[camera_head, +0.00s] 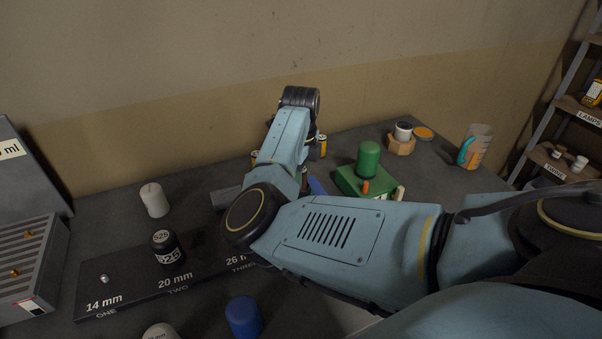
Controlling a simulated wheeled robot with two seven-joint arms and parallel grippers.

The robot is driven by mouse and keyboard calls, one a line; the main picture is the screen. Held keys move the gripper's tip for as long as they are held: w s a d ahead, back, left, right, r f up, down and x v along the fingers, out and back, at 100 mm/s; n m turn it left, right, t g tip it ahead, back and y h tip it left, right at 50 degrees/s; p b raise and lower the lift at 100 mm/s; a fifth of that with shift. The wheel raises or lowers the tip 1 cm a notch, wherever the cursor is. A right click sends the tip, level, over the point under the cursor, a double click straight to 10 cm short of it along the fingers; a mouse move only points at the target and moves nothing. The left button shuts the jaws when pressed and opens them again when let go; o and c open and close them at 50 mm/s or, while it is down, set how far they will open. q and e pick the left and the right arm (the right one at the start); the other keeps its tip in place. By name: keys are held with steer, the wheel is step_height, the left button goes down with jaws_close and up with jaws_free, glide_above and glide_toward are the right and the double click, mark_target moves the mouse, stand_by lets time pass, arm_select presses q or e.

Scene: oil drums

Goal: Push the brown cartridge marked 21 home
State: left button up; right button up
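I cannot make out a brown cartridge marked 21; my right arm covers much of the table. A black board (120,286) is labelled 14 mm, 20 mm and 26 mm. A black cylinder marked 525 (166,249) stands upright at its 20 mm place. My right arm comes in from the right and reaches over the board's right end to the back of the table. My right gripper (290,150) is mostly hidden behind its own forearm and wrist, so its fingers and anything between them cannot be made out. My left gripper is out of view.
A white cylinder (154,200) stands behind the board; a blue one (243,318) stands in front. A green block (350,182) with a green cylinder (368,159) is right of my wrist. A grey vented box (28,270) is at left.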

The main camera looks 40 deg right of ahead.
steer(key=c, duration=0.5)
steer(key=shift+f, duration=0.3)
steer(key=o, duration=1.1)
steer(key=shift+o, duration=0.2)
steer(key=shift+r, duration=0.1)
step_height(320, 180, up, 13)
steer(key=b, duration=0.1)
steer(key=shift+r, duration=0.15)
